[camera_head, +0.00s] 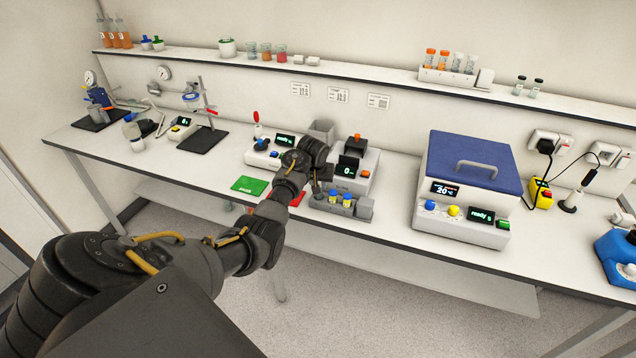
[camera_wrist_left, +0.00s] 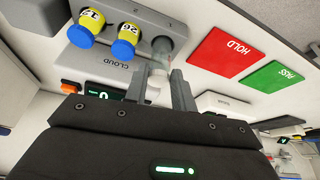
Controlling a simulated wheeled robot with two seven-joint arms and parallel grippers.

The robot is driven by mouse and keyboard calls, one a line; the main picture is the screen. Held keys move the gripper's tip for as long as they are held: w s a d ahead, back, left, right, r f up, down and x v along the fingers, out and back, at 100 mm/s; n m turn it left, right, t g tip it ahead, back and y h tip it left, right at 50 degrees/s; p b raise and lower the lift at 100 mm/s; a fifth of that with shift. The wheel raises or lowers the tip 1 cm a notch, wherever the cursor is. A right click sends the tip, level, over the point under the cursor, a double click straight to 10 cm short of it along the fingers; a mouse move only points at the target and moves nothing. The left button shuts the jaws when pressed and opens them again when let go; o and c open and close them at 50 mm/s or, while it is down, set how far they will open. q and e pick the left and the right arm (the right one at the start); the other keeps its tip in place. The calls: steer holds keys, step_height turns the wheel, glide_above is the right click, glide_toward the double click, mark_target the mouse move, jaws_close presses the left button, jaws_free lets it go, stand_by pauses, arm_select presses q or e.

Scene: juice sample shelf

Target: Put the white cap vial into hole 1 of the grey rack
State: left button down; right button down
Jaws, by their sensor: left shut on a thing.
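The white cap vial (camera_wrist_left: 159,68) is a clear tube with a white cap, held between the fingers of my left gripper (camera_wrist_left: 160,95) in the left wrist view. Its far end overlaps a dark round hole of the grey rack; I cannot tell whether it is inside the hole. The grey rack (camera_head: 364,210) stands near the bench's front edge in the head view. My left gripper (camera_head: 315,184) is at the rack's left end. My right gripper is not in view.
A red HOLD pad (camera_wrist_left: 222,54) and a green PASS pad (camera_head: 249,185) lie left of the rack in the head view. A meter with an orange button (camera_head: 355,165) stands close behind the rack. A blue-lidded machine (camera_head: 464,185) stands to the right.

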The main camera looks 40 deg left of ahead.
arm_select(q)
steer(key=shift+f, duration=0.55)
stand_by(0.7)
steer(key=shift+f, duration=0.65)
steer(key=c, duration=1.1)
jaws_free()
steer(key=shift+r, duration=0.1)
steer(key=shift+s+d+r, duration=0.1)
steer(key=shift+s+r, duration=0.05)
steer(key=shift+r, duration=0.35)
steer(key=b+v, duration=0.2)
steer(key=v, duration=0.7)
steer(key=shift+s+r, duration=0.1)
steer(key=shift+r, duration=0.25)
